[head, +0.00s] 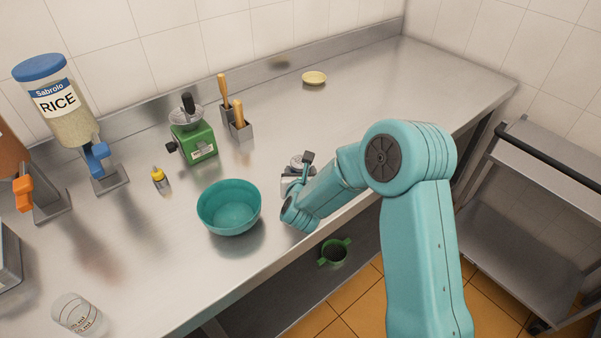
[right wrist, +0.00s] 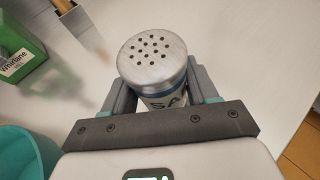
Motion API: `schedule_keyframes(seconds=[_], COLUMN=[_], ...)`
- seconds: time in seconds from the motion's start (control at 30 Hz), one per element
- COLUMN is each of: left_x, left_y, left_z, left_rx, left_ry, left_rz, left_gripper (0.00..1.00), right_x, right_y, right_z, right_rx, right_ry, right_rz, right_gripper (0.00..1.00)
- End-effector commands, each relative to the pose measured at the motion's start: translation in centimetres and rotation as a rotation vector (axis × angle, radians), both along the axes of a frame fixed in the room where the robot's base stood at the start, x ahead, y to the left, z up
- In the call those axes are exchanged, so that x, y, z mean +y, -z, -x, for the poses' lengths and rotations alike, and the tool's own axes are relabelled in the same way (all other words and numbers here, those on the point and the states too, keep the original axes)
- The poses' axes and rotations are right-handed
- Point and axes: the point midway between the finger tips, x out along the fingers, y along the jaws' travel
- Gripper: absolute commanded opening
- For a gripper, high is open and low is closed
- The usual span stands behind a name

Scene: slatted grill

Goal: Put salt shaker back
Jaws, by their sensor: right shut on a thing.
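The salt shaker (right wrist: 153,62) has a silver perforated cap and a label partly reading "SA". It sits between the fingers of my right gripper (right wrist: 160,98), which is shut on it, in the right wrist view. In the head view my right gripper (head: 300,172) is right of the teal bowl (head: 229,208), near the counter's front edge. The shaker (head: 296,161) shows only in small part there, behind the gripper and arm. I cannot tell whether its base touches the counter. My left gripper is not in view.
A rice dispenser (head: 62,105) is far left, a measuring cup (head: 78,314) front left. A yellow dish (head: 314,78) sits at the back. The right counter is clear.

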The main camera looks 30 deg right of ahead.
Motion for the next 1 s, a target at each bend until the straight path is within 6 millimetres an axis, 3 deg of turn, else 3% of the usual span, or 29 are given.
schedule_keyframes(seconds=[0.23, 0.27, 0.3, 0.33, 0.73, 1.0], left_x=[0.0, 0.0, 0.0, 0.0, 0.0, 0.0], left_y=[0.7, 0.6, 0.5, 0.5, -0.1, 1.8], left_z=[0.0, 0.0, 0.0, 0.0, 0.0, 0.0], left_rx=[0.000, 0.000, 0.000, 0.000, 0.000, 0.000], left_ry=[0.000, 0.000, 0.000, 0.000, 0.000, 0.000], left_rz=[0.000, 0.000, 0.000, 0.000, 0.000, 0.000], left_gripper=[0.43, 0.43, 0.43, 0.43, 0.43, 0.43], right_x=[0.0, 0.0, 0.0, 0.0, 0.2, 3.3], right_y=[0.4, 0.3, 0.3, 0.3, -0.3, -2.4], right_z=[0.0, 0.0, 0.0, 0.0, 0.2, 4.8], right_rx=[0.000, 0.001, 0.001, 0.001, 0.000, -0.003], right_ry=[0.000, 0.000, 0.000, 0.000, -0.001, -0.004], right_rz=[0.000, 0.000, 0.000, 0.000, 0.000, 0.000], right_gripper=[0.24, 0.65, 0.78, 0.84, 0.84, 0.84])
